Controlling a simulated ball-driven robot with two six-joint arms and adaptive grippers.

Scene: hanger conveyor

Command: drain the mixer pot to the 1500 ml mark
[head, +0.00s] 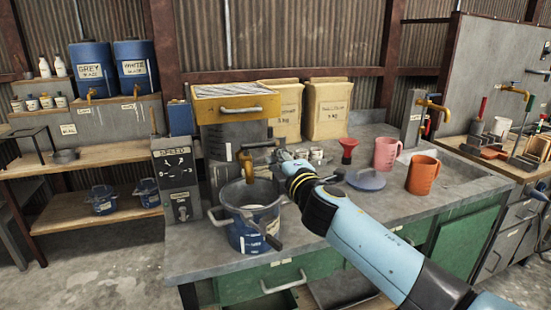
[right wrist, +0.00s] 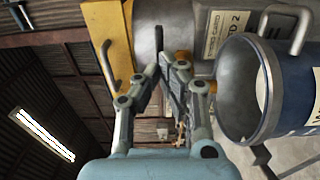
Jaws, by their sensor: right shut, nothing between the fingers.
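The mixer pot (head: 220,140) is a grey cylinder under a yellow-fronted top (head: 238,108), at the back left of the bench. A brass tap (head: 247,163) sticks out low on its front. A blue pail (head: 246,235) with a grey inside and side handles stands below the tap; it also shows in the right wrist view (right wrist: 236,92). Its liquid level and any marks are not readable. My right gripper (head: 276,157) is shut and empty beside the tap, above the pail's right rim. Its fingers show in the right wrist view (right wrist: 168,68) close to the pot. My left gripper is not in view.
A speed control box (head: 178,185) stands left of the pail. Two paper sacks (head: 327,108) stand behind. A red funnel (head: 348,150), a pink jug (head: 387,154), an orange jug (head: 422,175) and a blue lid (head: 366,180) are on the bench, right of the pail.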

